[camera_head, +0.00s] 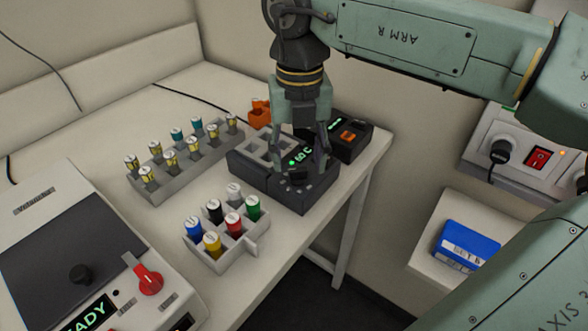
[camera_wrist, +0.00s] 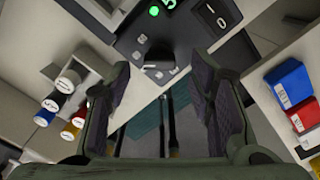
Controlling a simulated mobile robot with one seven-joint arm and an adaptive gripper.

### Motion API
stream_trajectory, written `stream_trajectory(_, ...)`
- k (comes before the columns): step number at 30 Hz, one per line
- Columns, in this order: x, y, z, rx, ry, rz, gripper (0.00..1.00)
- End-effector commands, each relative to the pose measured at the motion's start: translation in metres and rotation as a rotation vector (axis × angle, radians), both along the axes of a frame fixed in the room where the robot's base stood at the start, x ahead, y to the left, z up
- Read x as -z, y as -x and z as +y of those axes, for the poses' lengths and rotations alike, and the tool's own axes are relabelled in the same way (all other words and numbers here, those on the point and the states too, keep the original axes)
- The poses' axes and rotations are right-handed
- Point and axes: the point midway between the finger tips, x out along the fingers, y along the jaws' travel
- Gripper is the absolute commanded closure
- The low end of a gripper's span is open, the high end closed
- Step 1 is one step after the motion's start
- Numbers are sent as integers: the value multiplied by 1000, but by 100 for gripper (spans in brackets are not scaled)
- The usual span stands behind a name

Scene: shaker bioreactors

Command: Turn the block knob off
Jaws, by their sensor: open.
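The dark block heater (camera_head: 285,190) sits near the table's right edge, with a lit green display (camera_head: 300,157) on top and a grey well block at its left. My gripper (camera_head: 304,155) points down over the panel, open. In the wrist view its fingers (camera_wrist: 158,75) stand apart on either side of the knob, with gaps to it; whether they reach its height I cannot tell. In the head view the fingers partly cover the panel, and the knob is not clear.
A black unit with an orange switch (camera_head: 348,136) stands close behind the heater. A vial rack (camera_head: 160,190) and a coloured-cap rack (camera_head: 225,262) are to the left. A machine with a red knob (camera_head: 148,279) is front left. A wall panel (camera_head: 515,150) is right.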

Motion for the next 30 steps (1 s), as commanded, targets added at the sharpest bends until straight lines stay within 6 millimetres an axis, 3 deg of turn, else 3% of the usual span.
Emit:
stream_trajectory(1,12,1,-2,2,0,0,52)
stream_trajectory(6,24,1,-5,5,-1,0,52)
stream_trajectory(16,25,1,-5,6,0,0,52)
stream_trajectory(30,25,1,-5,6,0,0,83)
